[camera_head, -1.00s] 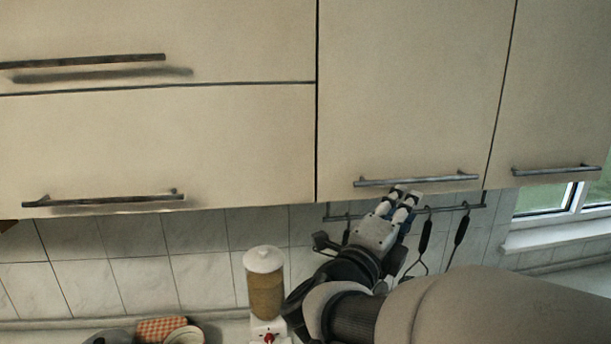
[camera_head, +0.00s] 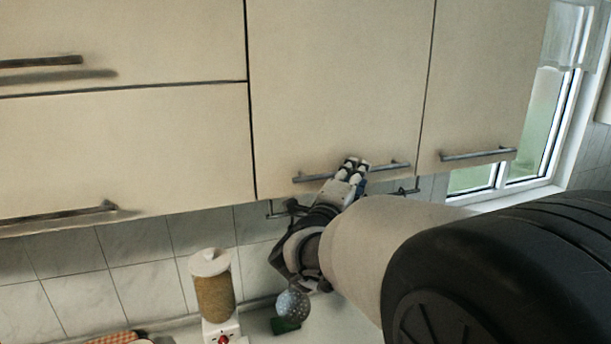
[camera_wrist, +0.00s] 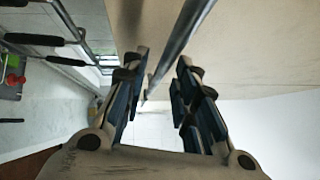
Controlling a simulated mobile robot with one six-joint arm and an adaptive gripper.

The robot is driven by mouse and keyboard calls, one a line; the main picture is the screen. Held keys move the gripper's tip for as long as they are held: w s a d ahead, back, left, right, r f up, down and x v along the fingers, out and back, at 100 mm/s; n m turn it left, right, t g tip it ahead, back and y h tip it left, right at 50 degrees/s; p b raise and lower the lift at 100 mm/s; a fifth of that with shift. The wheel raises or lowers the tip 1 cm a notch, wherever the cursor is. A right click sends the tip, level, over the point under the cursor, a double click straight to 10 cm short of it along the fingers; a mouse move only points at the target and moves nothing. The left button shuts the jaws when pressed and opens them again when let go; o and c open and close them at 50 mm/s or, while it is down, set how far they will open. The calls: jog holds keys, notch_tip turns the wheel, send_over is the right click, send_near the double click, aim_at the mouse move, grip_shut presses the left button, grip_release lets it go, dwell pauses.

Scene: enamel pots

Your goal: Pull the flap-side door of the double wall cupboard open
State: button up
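The flap-side door (camera_head: 335,85) of the double wall cupboard is the left of its two doors, beside the flap unit, and looks shut. Its dark bar handle (camera_head: 310,177) runs along the lower edge. My gripper (camera_head: 353,169) is at the handle's middle, its fingertips overlapping the bar in the head view. In the wrist view the bar (camera_wrist: 181,35) runs between the two finger pads of my open gripper (camera_wrist: 160,100), with gaps on both sides. Part of the bar is hidden behind the fingers in the head view.
The other door (camera_head: 480,80) is shut, with its own handle (camera_head: 478,154). Flap fronts (camera_head: 120,145) are at left. A utensil rail (camera_head: 405,190) hangs below the cupboard. A dispenser (camera_head: 213,290) and a dotted ball-shaped item (camera_head: 292,304) are below. A window (camera_head: 535,125) is at right.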

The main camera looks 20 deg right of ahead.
grip_shut()
dwell(0.6)
